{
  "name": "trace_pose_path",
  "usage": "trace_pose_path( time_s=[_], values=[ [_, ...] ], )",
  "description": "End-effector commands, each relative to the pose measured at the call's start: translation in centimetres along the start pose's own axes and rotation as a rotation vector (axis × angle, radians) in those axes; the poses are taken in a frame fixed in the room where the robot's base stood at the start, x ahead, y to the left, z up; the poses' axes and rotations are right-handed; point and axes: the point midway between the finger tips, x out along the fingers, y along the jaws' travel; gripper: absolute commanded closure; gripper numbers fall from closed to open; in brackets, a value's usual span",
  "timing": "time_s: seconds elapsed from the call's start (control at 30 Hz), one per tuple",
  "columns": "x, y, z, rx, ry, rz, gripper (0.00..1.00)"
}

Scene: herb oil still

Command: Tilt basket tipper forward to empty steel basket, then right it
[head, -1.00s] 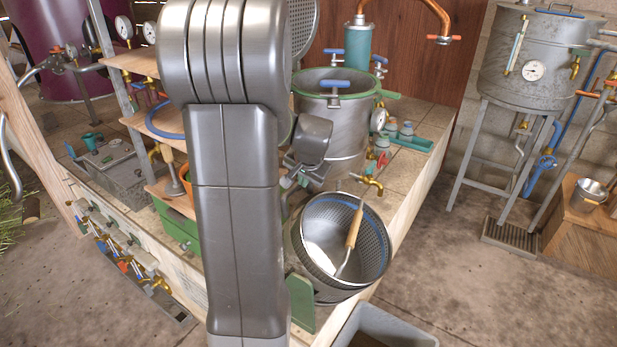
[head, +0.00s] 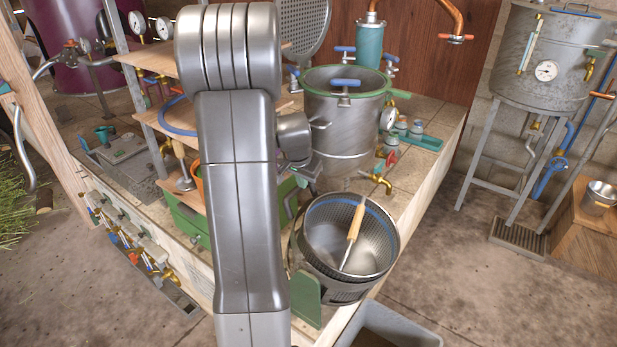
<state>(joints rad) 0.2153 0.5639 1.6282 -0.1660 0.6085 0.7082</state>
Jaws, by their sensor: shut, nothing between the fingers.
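The steel basket (head: 379,268) is a perforated drum with a blue band inside its rim, at the front end of the bench. Its mouth faces up and leans a little toward me. I see bare shiny metal inside and no load. A rod with a wooden handle (head: 355,220) shows across the mouth; I cannot tell where it is fixed. The basket tipper's green side plate (head: 306,298) stands at its lower left. My gripper (head: 289,203) is shut and empty, left of the basket's rim and partly hidden behind my arm. I cannot tell whether it touches the tipper.
A grey bin (head: 398,328) stands on the floor below the basket. Behind the basket are a brass tap (head: 376,180) and a steel pot with a green rim (head: 345,125). A tank on a stand (head: 540,70) is at right. Floor between is clear.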

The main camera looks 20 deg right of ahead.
Motion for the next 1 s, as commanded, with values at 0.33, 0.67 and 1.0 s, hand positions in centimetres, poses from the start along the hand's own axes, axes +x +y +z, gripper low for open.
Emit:
trace_pose_path(
  time_s=[0.33,0.67,1.0],
  values=[
    [3.2,-2.0,1.0,-0.055,-0.023,0.152,1.0],
    [4.8,-2.9,1.4,-0.053,-0.023,0.155,1.0],
    [5.4,-3.3,1.6,-0.053,-0.025,0.153,1.0]
  ],
)
